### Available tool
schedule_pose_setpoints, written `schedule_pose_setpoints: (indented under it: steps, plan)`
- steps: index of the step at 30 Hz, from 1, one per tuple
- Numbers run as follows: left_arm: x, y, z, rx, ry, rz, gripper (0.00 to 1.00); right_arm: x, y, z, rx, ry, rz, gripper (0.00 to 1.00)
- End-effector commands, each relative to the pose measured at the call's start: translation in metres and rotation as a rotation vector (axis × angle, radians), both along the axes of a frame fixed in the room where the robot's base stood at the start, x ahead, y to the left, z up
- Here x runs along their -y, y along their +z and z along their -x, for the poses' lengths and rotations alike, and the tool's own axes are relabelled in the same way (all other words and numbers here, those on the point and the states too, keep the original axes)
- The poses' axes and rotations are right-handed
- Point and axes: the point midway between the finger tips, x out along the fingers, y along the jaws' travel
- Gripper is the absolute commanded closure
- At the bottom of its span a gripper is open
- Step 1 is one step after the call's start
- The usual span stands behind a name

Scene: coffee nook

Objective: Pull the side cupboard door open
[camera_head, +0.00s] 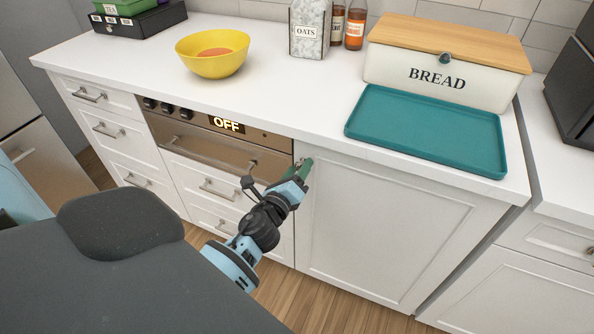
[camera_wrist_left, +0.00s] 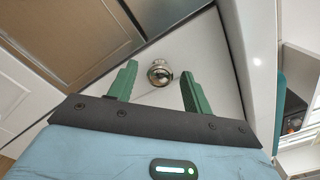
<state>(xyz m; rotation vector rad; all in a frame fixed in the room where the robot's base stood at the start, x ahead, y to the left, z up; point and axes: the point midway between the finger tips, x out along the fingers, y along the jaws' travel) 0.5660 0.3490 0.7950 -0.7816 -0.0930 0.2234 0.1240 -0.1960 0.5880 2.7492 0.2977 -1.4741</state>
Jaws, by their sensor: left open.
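The side cupboard door (camera_head: 395,230) is a white panelled door below the counter, right of the oven, and it looks closed. A small round metal knob (camera_wrist_left: 160,72) shows in the left wrist view near the door's upper corner. My left gripper (camera_head: 301,170) is at the door's upper left corner, with its two green fingers open. In the left wrist view the knob appears between the fingertips, and I cannot tell whether they touch it. In the head view the gripper largely hides the knob. My right gripper is not in view.
The counter (camera_head: 275,105) overhangs just above the gripper. It holds a yellow bowl (camera_head: 212,56), a teal tray (camera_head: 425,130) and a bread box (camera_head: 440,78). The oven (camera_head: 215,140) and drawers with bar handles are left of the door. Wood floor (camera_head: 330,305) lies open in front.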

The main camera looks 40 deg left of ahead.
Motion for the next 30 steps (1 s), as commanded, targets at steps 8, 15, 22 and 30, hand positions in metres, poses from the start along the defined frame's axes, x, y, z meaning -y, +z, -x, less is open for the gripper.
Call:
schedule_pose_setpoints:
  steps: [8,15,22,30]
  plan:
    - [0.0,-0.0002,0.0004,0.0,0.0,0.0,0.74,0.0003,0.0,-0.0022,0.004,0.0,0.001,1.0]
    - [0.0,-0.0002,0.0005,-0.001,0.001,0.0,1.0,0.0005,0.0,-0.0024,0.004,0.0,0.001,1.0]
    - [0.0001,-0.0004,0.0012,-0.001,0.001,0.0,1.0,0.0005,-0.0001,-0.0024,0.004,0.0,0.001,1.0]
    - [-0.0002,-0.0016,0.008,-0.003,0.014,0.002,1.0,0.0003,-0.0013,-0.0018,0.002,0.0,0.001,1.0]
